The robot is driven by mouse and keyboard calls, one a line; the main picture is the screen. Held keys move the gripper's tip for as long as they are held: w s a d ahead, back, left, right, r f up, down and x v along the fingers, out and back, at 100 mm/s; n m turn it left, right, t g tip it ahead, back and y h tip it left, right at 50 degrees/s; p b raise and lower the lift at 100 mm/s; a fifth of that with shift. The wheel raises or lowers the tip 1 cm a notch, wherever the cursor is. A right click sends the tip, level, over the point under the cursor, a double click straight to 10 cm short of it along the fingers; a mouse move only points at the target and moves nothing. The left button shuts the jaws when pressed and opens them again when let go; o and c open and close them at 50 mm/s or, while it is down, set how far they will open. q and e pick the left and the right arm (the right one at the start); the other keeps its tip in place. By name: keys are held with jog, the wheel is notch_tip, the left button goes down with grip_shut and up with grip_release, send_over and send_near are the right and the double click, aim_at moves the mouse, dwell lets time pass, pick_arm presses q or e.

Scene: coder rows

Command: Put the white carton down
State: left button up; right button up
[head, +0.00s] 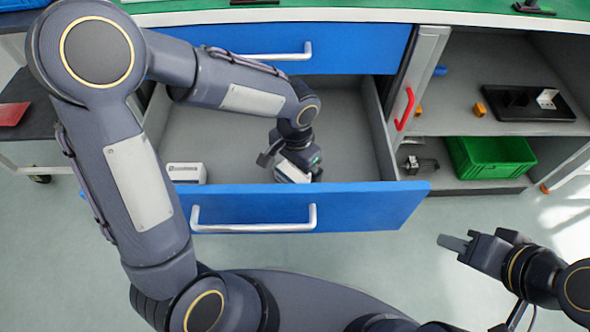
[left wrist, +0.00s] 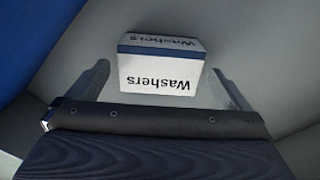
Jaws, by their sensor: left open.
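A white carton (head: 291,173) with a blue band is in the open blue drawer, partly hidden under my left gripper. In the left wrist view the carton (left wrist: 158,72) reads "Washers" and lies between and just beyond the fingers. My left gripper (head: 289,163) reaches down into the drawer and is open, with a finger on either side of the carton and gaps visible beside it. The carton appears to rest on the drawer floor. My right gripper (head: 456,243) is outside the drawer at the lower right, with nothing visible in it; its finger opening is unclear.
Another white carton (head: 187,172) sits at the drawer's front left. The open drawer (head: 350,207) has bare floor between the cartons and behind them. To the right, a shelf holds a black tray (head: 530,103), with a green crate (head: 490,157) below.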

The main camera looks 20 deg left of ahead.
aim_at(294, 172)
pick_arm(q)
notch_tip(294, 172, up, 9)
jog(key=p, duration=0.2)
jog(key=shift+p, duration=0.35)
jog(key=shift+a, duration=0.1)
